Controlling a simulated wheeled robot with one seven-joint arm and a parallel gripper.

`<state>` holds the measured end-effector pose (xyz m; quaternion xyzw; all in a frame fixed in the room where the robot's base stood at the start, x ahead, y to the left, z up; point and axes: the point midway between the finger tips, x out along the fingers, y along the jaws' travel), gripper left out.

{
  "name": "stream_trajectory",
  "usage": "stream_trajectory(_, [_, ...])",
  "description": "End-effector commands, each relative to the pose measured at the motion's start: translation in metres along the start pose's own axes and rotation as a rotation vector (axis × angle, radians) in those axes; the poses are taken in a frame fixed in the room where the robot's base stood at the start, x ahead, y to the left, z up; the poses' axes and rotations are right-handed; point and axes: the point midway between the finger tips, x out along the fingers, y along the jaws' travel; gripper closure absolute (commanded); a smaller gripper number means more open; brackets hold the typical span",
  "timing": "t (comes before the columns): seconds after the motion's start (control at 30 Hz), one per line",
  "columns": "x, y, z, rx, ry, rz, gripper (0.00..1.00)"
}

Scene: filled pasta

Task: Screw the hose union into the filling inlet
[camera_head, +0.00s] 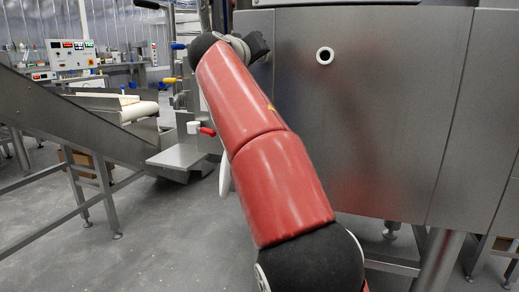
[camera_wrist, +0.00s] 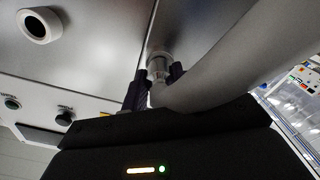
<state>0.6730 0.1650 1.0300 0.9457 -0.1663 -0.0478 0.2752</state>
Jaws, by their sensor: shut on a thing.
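In the wrist view, my gripper (camera_wrist: 153,88) is shut on the hose union (camera_wrist: 159,66), a light metal collar between its two dark fingers. The pale hose (camera_wrist: 225,55) runs from the union up to the right. The union's far end meets or nearly meets the steel machine face; whether it sits in the filling inlet or only before it I cannot tell, as the inlet is hidden behind it. In the head view, my red arm reaches up to the steel face and the union is hidden. A pale length of hose (camera_head: 224,172) shows behind the arm.
Dark knobs (camera_wrist: 65,117) are on the housing. A sloping steel conveyor (camera_head: 70,110) stands left. Floor between is clear.

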Motion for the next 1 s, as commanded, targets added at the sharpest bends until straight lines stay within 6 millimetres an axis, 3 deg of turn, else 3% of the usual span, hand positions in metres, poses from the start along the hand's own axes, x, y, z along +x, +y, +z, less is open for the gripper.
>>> stream_trajectory(0.3, [0.0006, -0.001, 0.0012, 0.047, -0.001, 0.001, 0.99])
stream_trajectory(0.73, [0.0014, -0.0007, 0.001, 0.845, 0.0, 0.002, 0.99])
stream_trajectory(0.83, [0.0012, -0.0001, 0.0001, 0.957, 0.0, 0.001, 0.99])
stream_trajectory(1.0, [0.0012, -0.0001, -0.0002, 1.002, -0.001, 0.0, 0.99])
